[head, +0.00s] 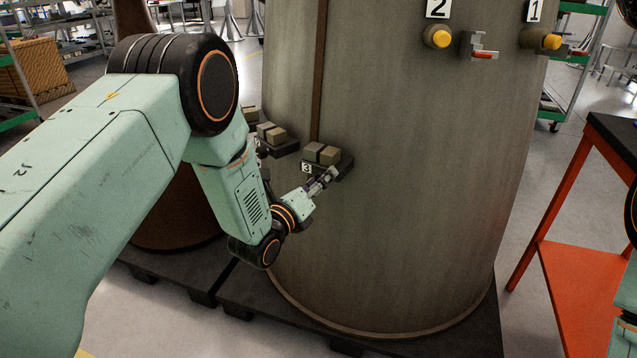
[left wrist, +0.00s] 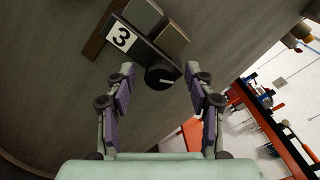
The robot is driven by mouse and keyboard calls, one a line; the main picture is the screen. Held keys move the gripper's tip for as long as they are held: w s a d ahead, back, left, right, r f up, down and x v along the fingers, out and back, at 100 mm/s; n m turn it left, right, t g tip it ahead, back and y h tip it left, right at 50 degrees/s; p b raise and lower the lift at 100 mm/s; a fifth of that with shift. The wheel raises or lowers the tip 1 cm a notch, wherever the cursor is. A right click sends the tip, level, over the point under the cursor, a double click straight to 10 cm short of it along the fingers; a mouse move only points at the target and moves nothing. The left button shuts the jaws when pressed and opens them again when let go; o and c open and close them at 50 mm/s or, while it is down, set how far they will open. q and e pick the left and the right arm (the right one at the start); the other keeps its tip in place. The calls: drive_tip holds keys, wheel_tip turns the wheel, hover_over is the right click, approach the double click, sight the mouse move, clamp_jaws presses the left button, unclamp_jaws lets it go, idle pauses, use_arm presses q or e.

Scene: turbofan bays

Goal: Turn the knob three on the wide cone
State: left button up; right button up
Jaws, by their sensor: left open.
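The wide cone (head: 420,160) is a large grey-brown shell standing upright in the middle of the head view. Label 3 (head: 306,168) sits low on its left side, by a dark bracket with two tan blocks (head: 322,153). In the left wrist view the black round knob three (left wrist: 161,77) has a pale pointer line and sits below the label (left wrist: 122,37) and blocks. My left gripper (head: 328,178) is open, with its fingertips on either side of the knob in the wrist view (left wrist: 159,72); I cannot tell whether they touch it. The knob is hidden in the head view.
Yellow buttons (head: 437,37) and a red-handled latch (head: 482,52) stick out higher on the cone by labels 2 and 1. A second bracket with blocks (head: 272,134) is to the left. The cone stands on a dark pallet (head: 470,325). An orange-framed table (head: 560,215) is at right.

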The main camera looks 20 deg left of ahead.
use_arm(q)
drive_tip(key=shift+a, duration=0.1)
drive_tip(key=shift+c, duration=0.3)
drive_tip(key=shift+d, duration=0.2)
drive_tip(key=c, duration=0.5)
drive_tip(key=shift+a, duration=0.15)
drive_tip(key=shift+c, duration=1.3)
clamp_jaws()
drive_tip(key=shift+n, duration=0.3)
